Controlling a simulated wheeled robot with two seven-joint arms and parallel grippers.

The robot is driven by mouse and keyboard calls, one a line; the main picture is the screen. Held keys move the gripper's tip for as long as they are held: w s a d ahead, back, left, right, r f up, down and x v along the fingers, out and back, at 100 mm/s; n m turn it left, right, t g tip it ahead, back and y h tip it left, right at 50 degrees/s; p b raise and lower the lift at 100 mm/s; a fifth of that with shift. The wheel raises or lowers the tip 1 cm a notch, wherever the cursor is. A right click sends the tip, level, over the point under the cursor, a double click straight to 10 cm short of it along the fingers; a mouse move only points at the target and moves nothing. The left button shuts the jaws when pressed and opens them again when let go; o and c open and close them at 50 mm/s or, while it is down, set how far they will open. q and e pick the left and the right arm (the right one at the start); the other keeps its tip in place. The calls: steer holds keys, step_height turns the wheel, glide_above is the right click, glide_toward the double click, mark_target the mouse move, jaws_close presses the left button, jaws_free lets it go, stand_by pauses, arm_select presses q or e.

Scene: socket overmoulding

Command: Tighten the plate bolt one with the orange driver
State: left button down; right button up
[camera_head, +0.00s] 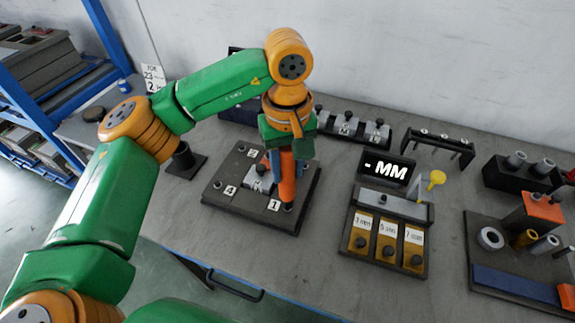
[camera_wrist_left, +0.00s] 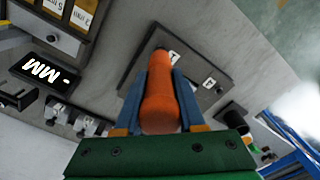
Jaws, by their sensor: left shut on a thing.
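The orange driver (camera_head: 287,178) stands about upright over the near right corner of the dark plate (camera_head: 236,206), its lower end at the bolt by the label "1" (camera_head: 274,205). My left gripper (camera_head: 288,152) is shut on the orange driver. The left wrist view shows the orange driver (camera_wrist_left: 160,100) between the two blue fingers, pointing at the plate (camera_wrist_left: 205,60). The bolt under the tip is hidden, so I cannot tell whether the tip is seated. Labels "2" and "4" mark other bolts. My right gripper is not in view.
A gauge block with three yellow slots (camera_head: 388,235) and a "- MM" display (camera_head: 387,168) stand right of the plate. A black rack (camera_head: 430,142) is behind. A dark tray with rings and cylinders (camera_head: 500,275) is far right. Bare table lies between plate and gauge block.

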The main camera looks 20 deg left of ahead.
arm_select(q)
steer(key=shift+s+f+b, duration=0.15)
steer(key=shift+f+b, duration=0.8)
steer(key=shift+f, duration=0.15)
stand_by(1.8)
